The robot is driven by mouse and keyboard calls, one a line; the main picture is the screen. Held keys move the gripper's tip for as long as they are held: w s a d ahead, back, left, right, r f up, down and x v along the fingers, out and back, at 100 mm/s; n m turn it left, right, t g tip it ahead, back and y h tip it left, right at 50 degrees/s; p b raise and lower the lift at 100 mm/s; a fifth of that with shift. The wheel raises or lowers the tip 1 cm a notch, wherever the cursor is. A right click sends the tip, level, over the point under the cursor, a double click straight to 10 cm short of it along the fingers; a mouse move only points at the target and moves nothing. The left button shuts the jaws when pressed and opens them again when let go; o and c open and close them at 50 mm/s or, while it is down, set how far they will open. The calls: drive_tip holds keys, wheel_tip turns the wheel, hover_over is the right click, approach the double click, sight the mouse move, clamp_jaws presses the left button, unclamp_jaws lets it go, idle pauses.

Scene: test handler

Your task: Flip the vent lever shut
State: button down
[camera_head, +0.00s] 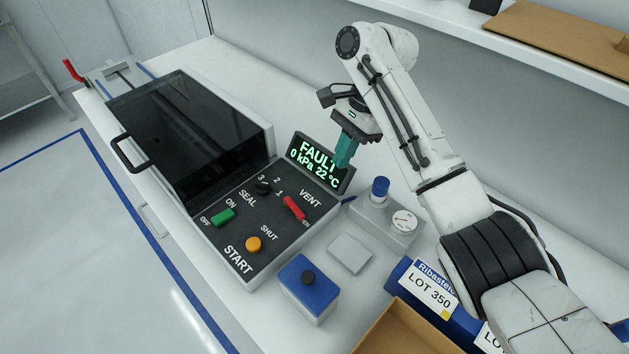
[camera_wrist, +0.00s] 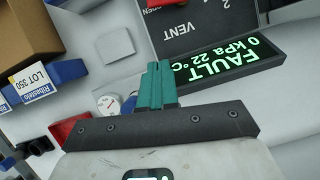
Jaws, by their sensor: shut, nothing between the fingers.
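The vent lever (camera_head: 293,207) is a short red handle on the dark sloped control panel (camera_head: 281,233), below the word VENT. Its lower end lies by a partly hidden label ending in "EN"; the word SHUT stands apart, to its lower left. In the wrist view only a bit of the red lever (camera_wrist: 158,3) shows at the top edge. My gripper (camera_head: 343,165) has teal fingers, closed together and empty. It hangs by the right part of the display, above and right of the lever and apart from it. The closed fingers also show in the wrist view (camera_wrist: 158,65).
The lit display (camera_head: 318,163) reads FAULT, 0 kPa, 22 °C. A green switch (camera_head: 222,216), black knob (camera_head: 263,188) and orange button (camera_head: 253,244) share the panel. A grey block with a blue cap (camera_head: 380,187) and gauge (camera_head: 404,221) stands right; a blue-topped box (camera_head: 309,279) stands in front.

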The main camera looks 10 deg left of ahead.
sight(294, 209)
drive_tip(key=b+x, duration=0.3)
drive_tip(key=x, duration=0.6)
drive_tip(key=shift+s+f, duration=0.1)
drive_tip(key=shift+f, duration=0.2)
drive_tip(key=s+a, duration=0.1)
drive_tip(key=s+a+p, duration=0.1)
drive_tip(key=shift+a+f, duration=0.1)
drive_tip(key=shift+a, duration=0.15)
drive_tip(key=shift+s+a, duration=0.35)
drive_tip(key=shift+a, duration=0.15)
